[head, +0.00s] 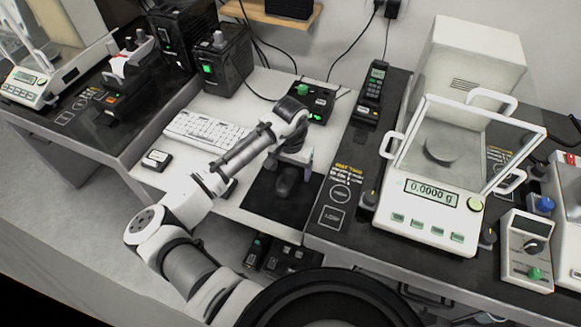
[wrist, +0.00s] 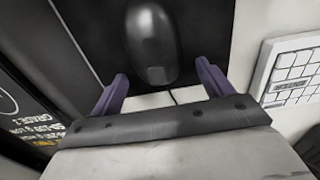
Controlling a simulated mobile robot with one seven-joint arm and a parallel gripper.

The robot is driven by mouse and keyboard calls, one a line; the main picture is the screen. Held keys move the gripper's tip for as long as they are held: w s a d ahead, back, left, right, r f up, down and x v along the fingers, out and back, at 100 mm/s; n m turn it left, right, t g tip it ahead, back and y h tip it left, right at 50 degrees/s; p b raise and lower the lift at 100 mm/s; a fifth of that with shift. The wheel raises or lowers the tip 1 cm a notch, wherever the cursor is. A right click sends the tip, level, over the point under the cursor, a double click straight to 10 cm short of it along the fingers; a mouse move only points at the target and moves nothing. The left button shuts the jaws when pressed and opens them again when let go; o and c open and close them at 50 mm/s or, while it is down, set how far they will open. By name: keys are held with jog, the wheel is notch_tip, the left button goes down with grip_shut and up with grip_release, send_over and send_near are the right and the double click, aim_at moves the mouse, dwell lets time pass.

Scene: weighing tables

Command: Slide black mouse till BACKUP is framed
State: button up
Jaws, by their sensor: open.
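The black mouse (head: 286,182) lies on a dark mat (head: 263,203) on the white desk. My gripper (head: 293,161) is above the mat beside the mouse. In the wrist view its two purple fingers (wrist: 162,72) are spread apart, with the mouse's near end between them in the picture. I cannot tell whether either finger touches the mouse. The word BACKUP is not legible in either view.
A white keyboard (head: 207,131) and a small dark box (head: 156,160) lie left of the mat. A balance (head: 432,203) with a glass shield stands on the dark table to the right. A black device with green buttons (head: 308,100) sits behind my gripper.

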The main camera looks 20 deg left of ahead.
jog(key=shift+f, duration=0.4)
jog(key=shift+c, duration=0.2)
jog(key=c, duration=1.1)
jog(key=shift+a, duration=0.2)
